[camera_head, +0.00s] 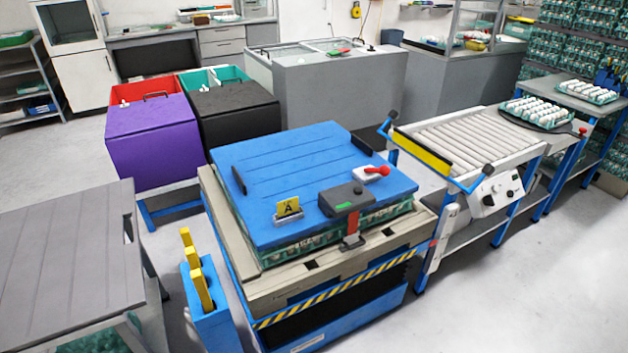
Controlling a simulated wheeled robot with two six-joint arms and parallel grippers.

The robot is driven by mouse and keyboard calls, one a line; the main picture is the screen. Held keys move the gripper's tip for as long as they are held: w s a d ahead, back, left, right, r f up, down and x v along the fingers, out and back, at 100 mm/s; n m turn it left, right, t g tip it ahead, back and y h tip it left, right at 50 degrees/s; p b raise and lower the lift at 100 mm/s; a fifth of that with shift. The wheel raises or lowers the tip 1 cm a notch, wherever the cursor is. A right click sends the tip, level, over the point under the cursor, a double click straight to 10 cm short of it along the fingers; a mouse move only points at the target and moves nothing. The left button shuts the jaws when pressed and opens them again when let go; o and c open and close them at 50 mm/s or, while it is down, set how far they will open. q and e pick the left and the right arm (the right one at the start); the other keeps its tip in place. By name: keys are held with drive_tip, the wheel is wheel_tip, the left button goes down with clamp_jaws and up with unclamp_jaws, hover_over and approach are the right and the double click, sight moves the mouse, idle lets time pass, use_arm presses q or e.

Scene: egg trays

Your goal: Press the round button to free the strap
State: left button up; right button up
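I cannot make out a round button on the buckle at this size. To its right, a red handle (377,170) lies on a white piece on the lid. A white control box (496,192) on the conveyor carries a round dark knob and a small green spot. Neither of my grippers is in view.
The lid covers egg trays (304,246) on a pallet stand with a striped front edge. A yellow "A" sign (288,207) stands left of the buckle. A roller conveyor (465,140) is at right. Blue holder (205,300) and grey table (70,250) are left.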

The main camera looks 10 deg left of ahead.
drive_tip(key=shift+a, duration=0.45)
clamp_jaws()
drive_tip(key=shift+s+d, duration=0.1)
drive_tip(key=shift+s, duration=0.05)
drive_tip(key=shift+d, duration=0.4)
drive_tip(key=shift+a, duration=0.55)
